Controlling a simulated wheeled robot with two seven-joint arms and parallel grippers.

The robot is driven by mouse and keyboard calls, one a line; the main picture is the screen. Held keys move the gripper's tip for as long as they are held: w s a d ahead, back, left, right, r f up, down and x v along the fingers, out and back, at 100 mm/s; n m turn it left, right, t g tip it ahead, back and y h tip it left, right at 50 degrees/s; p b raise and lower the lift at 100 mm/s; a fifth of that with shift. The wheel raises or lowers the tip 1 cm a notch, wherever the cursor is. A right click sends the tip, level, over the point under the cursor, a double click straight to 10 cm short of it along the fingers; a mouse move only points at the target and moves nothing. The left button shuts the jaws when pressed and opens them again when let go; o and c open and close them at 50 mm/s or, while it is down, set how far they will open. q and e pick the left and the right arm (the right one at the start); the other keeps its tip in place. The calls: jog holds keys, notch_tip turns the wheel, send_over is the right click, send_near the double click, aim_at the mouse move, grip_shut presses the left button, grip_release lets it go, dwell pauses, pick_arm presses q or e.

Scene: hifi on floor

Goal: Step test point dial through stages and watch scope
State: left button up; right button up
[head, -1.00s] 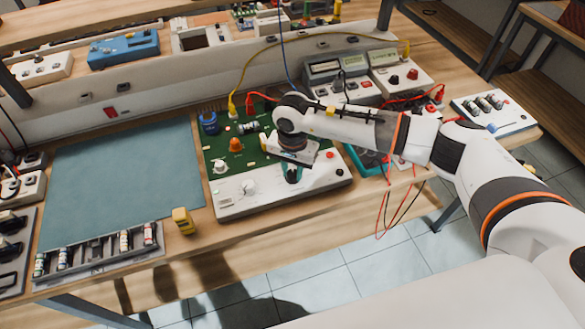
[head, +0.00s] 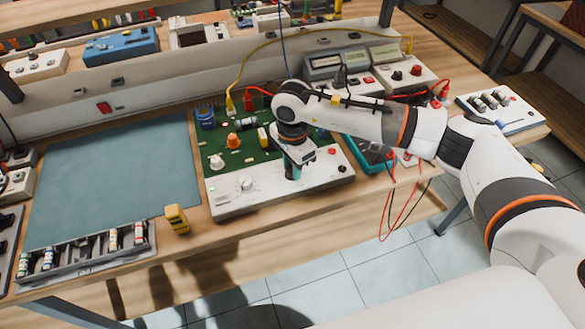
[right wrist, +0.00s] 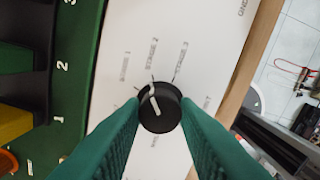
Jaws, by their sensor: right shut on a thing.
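The test point dial (right wrist: 160,107) is a black round knob with a white pointer line on a white panel marked STAGE 1, STAGE 2 and STAGE 3. In the head view, my right gripper (head: 293,172) stands over the white front panel (head: 234,205) of the green circuit board unit and hides the dial. No scope trace is readable. My left gripper is not in view.
A white knob (head: 245,183) sits left on the same panel. Bench instruments with small displays (head: 323,62) stand behind, with yellow, red and blue leads near my arm. A yellow block (head: 176,218) and a component tray (head: 85,250) are left. The blue-green mat (head: 110,180) is bare.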

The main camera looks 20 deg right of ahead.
jog(key=shift+m, duration=0.6)
jog(key=shift+b, duration=0.3)
jog(key=o, duration=1)
jog(key=shift+c, duration=0.2)
jog(key=shift+r, duration=0.1)
notch_tip(320, 180, up, 12)
jog(key=b, duration=0.2)
